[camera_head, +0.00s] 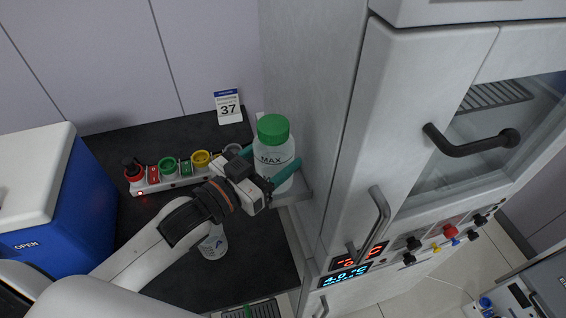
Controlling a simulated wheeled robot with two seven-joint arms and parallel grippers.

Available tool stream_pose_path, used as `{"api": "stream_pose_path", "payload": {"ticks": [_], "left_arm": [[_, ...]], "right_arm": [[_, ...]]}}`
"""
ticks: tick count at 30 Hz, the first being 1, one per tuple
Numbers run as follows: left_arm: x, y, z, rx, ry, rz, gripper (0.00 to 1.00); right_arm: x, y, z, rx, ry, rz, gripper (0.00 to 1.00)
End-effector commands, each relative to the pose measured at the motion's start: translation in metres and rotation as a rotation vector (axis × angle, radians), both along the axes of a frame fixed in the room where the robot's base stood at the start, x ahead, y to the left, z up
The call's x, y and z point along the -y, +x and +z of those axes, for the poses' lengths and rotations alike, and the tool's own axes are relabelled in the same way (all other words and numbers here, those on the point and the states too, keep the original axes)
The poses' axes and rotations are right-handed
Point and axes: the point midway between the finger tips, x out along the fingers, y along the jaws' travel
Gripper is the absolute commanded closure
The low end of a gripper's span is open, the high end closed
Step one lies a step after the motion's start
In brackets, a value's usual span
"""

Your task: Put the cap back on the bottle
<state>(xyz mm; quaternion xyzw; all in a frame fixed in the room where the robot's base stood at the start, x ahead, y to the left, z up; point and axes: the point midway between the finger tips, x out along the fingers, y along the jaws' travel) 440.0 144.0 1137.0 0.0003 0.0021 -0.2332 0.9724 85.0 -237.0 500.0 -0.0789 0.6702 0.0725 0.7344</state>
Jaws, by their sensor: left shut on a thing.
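A clear bottle (272,160) marked MAX stands at the right side of the dark bench, close to the tall cabinet. A green cap (273,127) sits on its top; I cannot tell whether it is screwed tight. My left gripper (272,163) is shut on the bottle's body, with one teal finger on each side, below the cap. The wrist hides part of the bottle's lower left. My right gripper is not in view.
A strip with coloured sockets (146,186) lies behind my left arm. A small bottle (213,245) stands partly under the arm. A blue box (75,200) is at left, a tall cabinet (340,130) with handles at right. The bench's front is mostly clear.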

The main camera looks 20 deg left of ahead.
Motion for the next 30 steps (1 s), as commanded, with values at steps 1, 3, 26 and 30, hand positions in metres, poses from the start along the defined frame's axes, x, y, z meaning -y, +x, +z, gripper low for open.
{"api": "stream_pose_path", "payload": {"ticks": [1,3,26,30], "left_arm": [[0.004,0.009,0.008,0.009,-0.005,0.0,0.98],[0.008,0.016,0.007,0.008,-0.004,0.0,0.98],[0.012,0.021,-0.031,0.006,-0.003,-0.001,0.98],[0.012,0.021,-0.032,0.008,-0.003,-0.002,0.98]], "right_arm": [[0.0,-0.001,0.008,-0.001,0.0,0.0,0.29],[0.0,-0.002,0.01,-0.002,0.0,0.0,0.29],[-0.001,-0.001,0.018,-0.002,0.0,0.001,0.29],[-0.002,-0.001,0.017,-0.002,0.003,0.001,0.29]]}}
